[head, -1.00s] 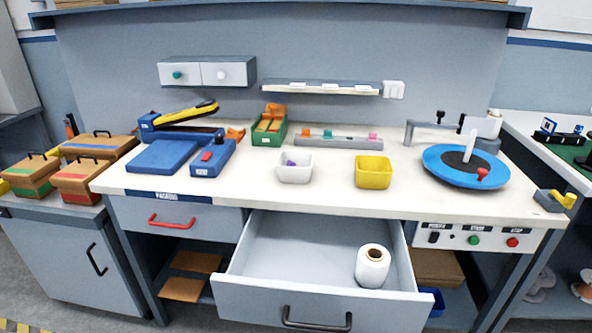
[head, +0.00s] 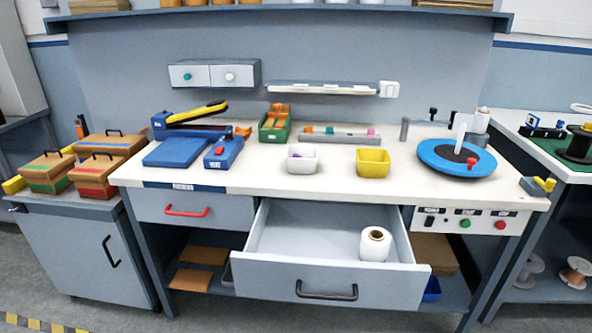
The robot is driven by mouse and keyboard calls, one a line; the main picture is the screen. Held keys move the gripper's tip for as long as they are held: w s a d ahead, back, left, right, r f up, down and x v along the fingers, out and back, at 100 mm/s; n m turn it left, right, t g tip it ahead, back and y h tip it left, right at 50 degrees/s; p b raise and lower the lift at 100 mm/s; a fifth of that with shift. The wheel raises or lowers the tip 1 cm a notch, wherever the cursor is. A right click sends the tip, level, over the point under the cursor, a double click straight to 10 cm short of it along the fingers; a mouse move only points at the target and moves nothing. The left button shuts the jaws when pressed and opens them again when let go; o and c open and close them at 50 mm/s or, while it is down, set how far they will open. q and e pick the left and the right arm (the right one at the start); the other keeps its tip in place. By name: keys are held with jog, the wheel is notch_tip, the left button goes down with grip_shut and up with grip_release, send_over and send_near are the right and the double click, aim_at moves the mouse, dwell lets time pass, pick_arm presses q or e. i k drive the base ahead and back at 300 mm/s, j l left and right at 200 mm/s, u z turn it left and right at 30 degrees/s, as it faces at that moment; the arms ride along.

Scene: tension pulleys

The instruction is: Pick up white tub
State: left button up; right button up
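The white tub (head: 302,164) stands upright on the white worktop, near its front edge and left of centre. A small purple thing shows inside it. A yellow tub (head: 373,168) stands to its right, apart from it. Neither of my grippers shows in the head view.
Below the tubs, an open drawer (head: 265,272) juts out from the bench with a white roll (head: 375,244) inside. A blue device (head: 222,152) is left of the white tub, a green box (head: 273,128) is behind it, and a blue turntable (head: 432,160) is at right.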

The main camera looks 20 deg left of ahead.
aim_at(306, 165)
jog(key=k+z, duration=0.15)
jog(key=z, duration=0.2)
jog(key=k+z, duration=0.15)
jog(key=z, duration=0.25)
jog(key=j+z, duration=0.45)
jog(key=k+j, duration=0.1)
jog(key=j, duration=1.1)
jog(key=k+j, duration=0.15)
jog(key=j, duration=1.05)
jog(key=k, duration=0.05)
